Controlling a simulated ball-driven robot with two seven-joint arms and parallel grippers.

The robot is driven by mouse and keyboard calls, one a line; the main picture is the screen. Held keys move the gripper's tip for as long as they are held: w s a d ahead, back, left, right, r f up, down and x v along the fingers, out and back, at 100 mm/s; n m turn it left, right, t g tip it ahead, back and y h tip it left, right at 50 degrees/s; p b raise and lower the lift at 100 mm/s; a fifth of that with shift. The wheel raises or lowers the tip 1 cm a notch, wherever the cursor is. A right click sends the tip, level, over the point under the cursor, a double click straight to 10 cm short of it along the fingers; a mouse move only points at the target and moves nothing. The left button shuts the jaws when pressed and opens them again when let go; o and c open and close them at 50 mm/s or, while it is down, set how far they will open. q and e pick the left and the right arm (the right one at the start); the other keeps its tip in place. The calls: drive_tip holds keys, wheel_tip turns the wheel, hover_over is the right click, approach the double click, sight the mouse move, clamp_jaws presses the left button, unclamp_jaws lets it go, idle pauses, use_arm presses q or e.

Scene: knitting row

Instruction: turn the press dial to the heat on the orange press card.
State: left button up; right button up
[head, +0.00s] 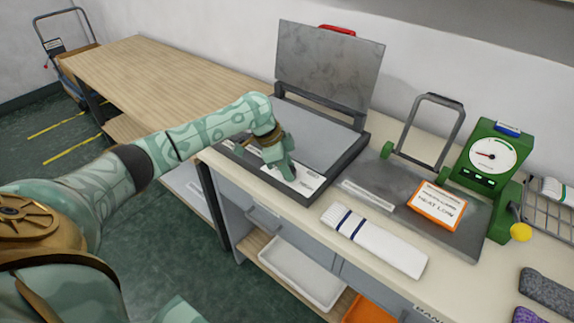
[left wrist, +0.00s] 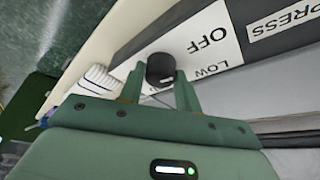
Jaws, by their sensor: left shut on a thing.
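The press (head: 368,140) stands on the bench with its grey lid (head: 330,65) raised. My left gripper (head: 288,172) is at its front face, over the white label. In the left wrist view, my left gripper (left wrist: 160,85) is shut on the black press dial (left wrist: 160,66), one finger on each side. The label beside the dial (left wrist: 208,42) reads OFF and LOW; other marks are hidden behind the dial and fingers. I cannot tell where the dial points. The orange press card (head: 437,205) lies to the right, and its large line appears to read HEAT LOW. My right gripper is not in view.
A folded white cloth with blue stripes (head: 375,240) lies at the bench's front edge. A green device with a round gauge (head: 490,155) stands at the right, by a wire basket (head: 545,205). Grey and purple knit pieces lie at the lower right. The wooden table (head: 130,75) at the left is bare.

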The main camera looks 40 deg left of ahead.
use_arm(q)
drive_tip(key=shift+r+m+h+p, duration=0.25)
drive_tip(key=shift+m+p, duration=0.2)
drive_tip(key=shift+m, duration=0.35)
drive_tip(key=m, duration=0.1)
drive_tip(key=m+g, duration=0.1)
drive_tip(key=shift+w+f+m, duration=0.15)
drive_tip(key=shift+f+m, duration=0.05)
drive_tip(key=shift+m, duration=0.1)
drive_tip(key=m+g, duration=0.1)
drive_tip(key=m, duration=0.1)
drive_tip(key=shift+m+h, duration=0.25)
drive_tip(key=shift+m, duration=0.05)
drive_tip(key=shift+w+m+g, duration=0.1)
drive_tip(key=shift+m+g, duration=0.8)
drive_tip(key=shift+m, duration=1)
drive_tip(key=o, duration=1)
